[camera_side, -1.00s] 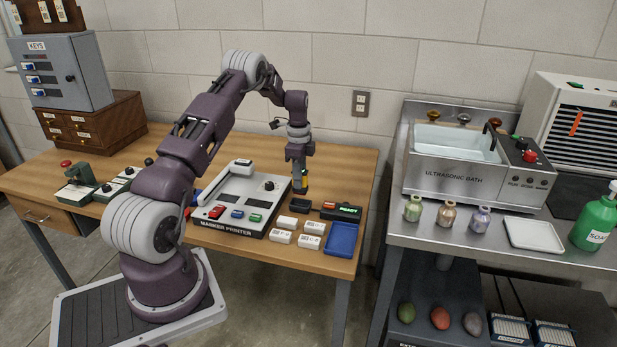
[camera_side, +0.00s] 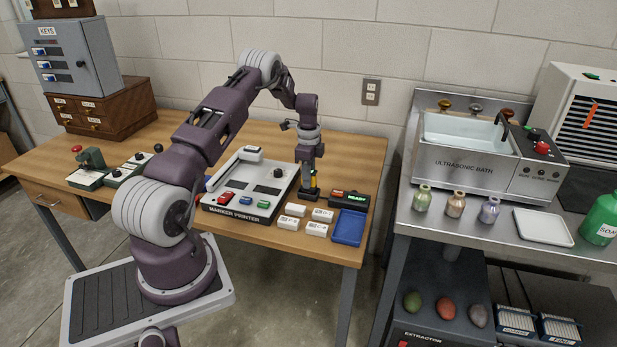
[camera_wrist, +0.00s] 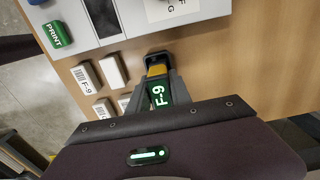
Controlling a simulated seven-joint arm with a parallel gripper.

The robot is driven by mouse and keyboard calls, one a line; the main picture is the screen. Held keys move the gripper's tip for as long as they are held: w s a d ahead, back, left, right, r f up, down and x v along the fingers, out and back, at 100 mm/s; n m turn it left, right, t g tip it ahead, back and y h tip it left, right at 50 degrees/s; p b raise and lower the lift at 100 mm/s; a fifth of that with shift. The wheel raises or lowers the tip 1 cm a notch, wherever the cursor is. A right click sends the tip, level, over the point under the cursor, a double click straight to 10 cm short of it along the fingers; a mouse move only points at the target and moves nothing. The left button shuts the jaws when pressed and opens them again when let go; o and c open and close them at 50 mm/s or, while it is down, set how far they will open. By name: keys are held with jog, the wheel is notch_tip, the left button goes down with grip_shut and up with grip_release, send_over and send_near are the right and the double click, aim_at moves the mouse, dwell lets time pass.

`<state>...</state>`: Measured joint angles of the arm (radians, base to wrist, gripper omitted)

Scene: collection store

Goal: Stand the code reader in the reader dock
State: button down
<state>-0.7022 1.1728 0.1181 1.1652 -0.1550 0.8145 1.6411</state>
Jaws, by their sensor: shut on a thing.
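The code reader (camera_wrist: 157,70) has a yellow band and a green screen reading F-9 in the wrist view. My gripper (camera_wrist: 158,86) is shut on it, one finger on each side. In the side view my gripper (camera_side: 311,178) points down and holds the code reader (camera_side: 314,182) upright at the small black reader dock (camera_side: 309,196). The dock (camera_wrist: 157,56) also shows at the reader's far end in the wrist view. The reader's lower end meets or enters the dock; I cannot tell how deep it sits.
The marker printer (camera_side: 246,190) stands close left of the dock. A dark box with a green READY display (camera_side: 355,198) is close on the right. Several white label blocks (camera_side: 288,223) and a blue tray (camera_side: 349,228) lie in front. The wall is behind.

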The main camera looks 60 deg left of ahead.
jog(key=shift+f, duration=0.65)
dwell(0.7)
jog(key=c, duration=1.5)
grip_release()
jog(key=shift+o, duration=0.2)
jog(key=shift+r, duration=5.55)
